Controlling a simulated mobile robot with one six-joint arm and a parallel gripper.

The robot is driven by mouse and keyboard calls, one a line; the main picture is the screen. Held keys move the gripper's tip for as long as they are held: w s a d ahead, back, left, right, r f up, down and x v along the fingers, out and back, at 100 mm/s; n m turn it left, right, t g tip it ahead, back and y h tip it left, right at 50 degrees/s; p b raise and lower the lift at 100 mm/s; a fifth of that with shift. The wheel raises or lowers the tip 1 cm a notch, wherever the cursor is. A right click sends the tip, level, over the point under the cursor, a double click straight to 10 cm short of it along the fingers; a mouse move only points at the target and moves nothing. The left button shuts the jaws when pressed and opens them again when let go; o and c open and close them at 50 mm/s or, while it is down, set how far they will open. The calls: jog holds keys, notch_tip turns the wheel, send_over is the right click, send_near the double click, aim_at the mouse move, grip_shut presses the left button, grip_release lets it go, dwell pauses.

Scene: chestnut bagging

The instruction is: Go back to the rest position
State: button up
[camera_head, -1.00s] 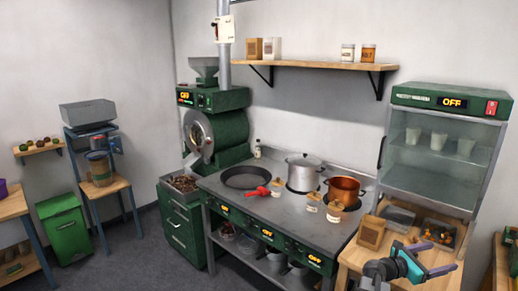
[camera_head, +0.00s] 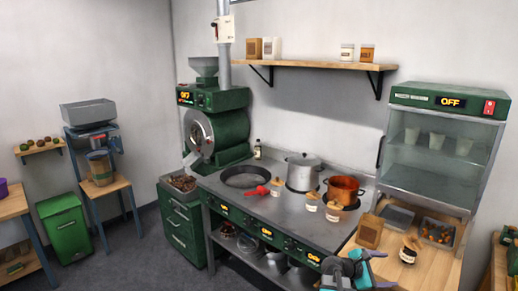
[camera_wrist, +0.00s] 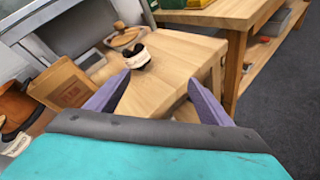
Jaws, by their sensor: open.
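My gripper (camera_head: 362,272) is at the bottom edge of the head view, in front of the wooden side table (camera_head: 388,264). In the wrist view its two purple fingers (camera_wrist: 155,88) are spread apart with nothing between them. A brown paper bag (camera_head: 369,232) stands on the same table, to the left of the jar.
Two trays sit behind the jar, one grey (camera_head: 397,216) and one holding chestnuts (camera_head: 438,219). The glass cabinet (camera_head: 440,150) stands behind them, reading OFF. The stove (camera_head: 285,225) with a pan, pots and jars is to the left. Dark floor is open at the front left.

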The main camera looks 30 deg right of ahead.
jog(key=w+a+f+m+t+y, duration=0.15)
jog(key=w+a+f, duration=0.25)
jog(key=a, duration=0.5)
jog(key=w+a+f+m+y, duration=0.25)
jog(key=w+a+f, duration=0.2)
jog(key=a, duration=0.35)
jog(key=w+a+f+m+t+y, duration=0.1)
jog(key=w+a+f+y, duration=0.25)
jog(key=a, duration=0.55)
jog(key=w+a+f+m+y, duration=0.1)
jog(key=a+f+m+y, duration=0.15)
jog(key=a, duration=1.35)
jog(key=a+f+m+y, duration=0.2)
jog(key=a+f+y, duration=0.2)
jog(key=a, duration=1.2)
jog(key=s+f+g+b, duration=0.5)
jog(key=s+f+b, duration=0.5)
jog(key=s+f, duration=1.5)
jog(key=shift+s+f+g, duration=0.3)
jog(key=shift+f+g, duration=0.05)
jog(key=shift+f, duration=1.25)
jog(key=shift+d, duration=0.1)
